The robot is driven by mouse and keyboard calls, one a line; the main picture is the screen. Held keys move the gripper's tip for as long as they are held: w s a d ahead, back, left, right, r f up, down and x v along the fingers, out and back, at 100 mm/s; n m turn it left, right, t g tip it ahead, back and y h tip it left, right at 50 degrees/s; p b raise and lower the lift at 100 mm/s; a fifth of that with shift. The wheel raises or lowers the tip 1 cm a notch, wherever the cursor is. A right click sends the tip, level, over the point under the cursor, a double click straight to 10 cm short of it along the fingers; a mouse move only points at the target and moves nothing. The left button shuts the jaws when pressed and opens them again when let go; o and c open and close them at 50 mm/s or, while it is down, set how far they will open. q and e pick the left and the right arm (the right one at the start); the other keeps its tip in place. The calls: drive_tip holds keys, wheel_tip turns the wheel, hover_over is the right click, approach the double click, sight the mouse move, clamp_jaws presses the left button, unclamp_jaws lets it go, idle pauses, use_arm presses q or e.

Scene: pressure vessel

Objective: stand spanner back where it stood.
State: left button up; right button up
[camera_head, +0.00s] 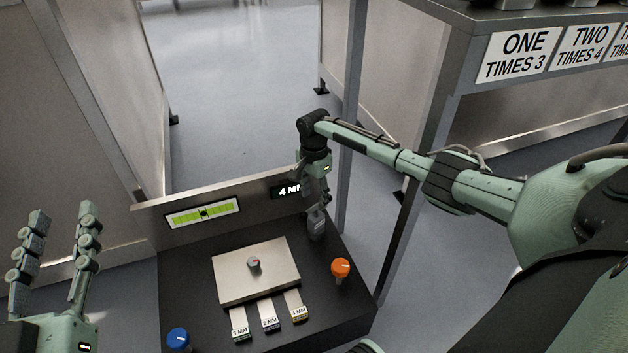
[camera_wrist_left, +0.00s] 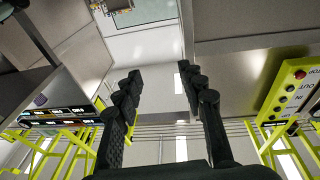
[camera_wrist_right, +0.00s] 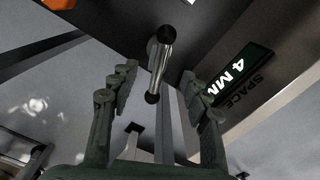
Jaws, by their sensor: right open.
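A grey metal piece, which looks like the spanner (camera_head: 317,227), stands at the right rear of the dark bench (camera_head: 200,279), just below my right gripper (camera_head: 322,202). In the right wrist view it seems to be the shiny rod with dark ends (camera_wrist_right: 160,62), between and beyond the fingertips of my right gripper (camera_wrist_right: 163,84). The right fingers are spread, and I see no finger shut on the rod. Its foot is hard to make out. My left gripper (camera_head: 61,222) is raised at the far left, open and empty; its spread fingers also show in the left wrist view (camera_wrist_left: 160,85).
The bench holds a pale plate with a knob (camera_head: 253,263), labelled strips (camera_head: 268,314), a blue knob (camera_head: 178,339) and an orange knob (camera_head: 340,268). A back panel carries a green gauge (camera_head: 203,213) and a "4 MM" display (camera_head: 287,190). A metal table (camera_head: 470,20) stands at upper right.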

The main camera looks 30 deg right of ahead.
drive_tip(key=shift+r+p, duration=1.35)
drive_tip(key=shift+p, duration=0.1)
drive_tip(key=s+a+f+n+t+y, duration=0.1)
drive_tip(key=s+a+f+n, duration=0.2)
drive_tip(key=a, duration=0.4)
drive_tip(key=s+a+f+n+t, duration=0.15)
drive_tip(key=a+n, duration=0.25)
drive_tip(key=a, duration=0.4)
drive_tip(key=s+a+r+n+t+y, duration=0.2)
drive_tip(key=s+a+r+n+t, duration=0.1)
drive_tip(key=s+a+r+n, duration=0.4)
use_arm(q)
drive_tip(key=s+a+f+g+y, duration=0.2)
drive_tip(key=a+f+g+y, duration=0.3)
drive_tip(key=f, duration=1)
drive_tip(key=a+g, duration=0.3)
drive_tip(key=shift+a+n, duration=0.3)
drive_tip(key=shift+a, duration=0.1)
use_arm(e)
drive_tip(key=s+d+r+n+t, duration=0.1)
drive_tip(key=s+r+n+t, duration=0.1)
drive_tip(key=r, duration=0.6)
drive_tip(key=s+d+r+n+t+h, duration=0.1)
drive_tip(key=s+r+n+t, duration=0.2)
drive_tip(key=s+r, duration=0.2)
wheel_tip(320, 180, up, 3)
drive_tip(key=shift+s+d+r+t+h, duration=0.1)
drive_tip(key=shift+s+d+t+h, duration=0.05)
drive_tip(key=shift+d+t+h, duration=0.15)
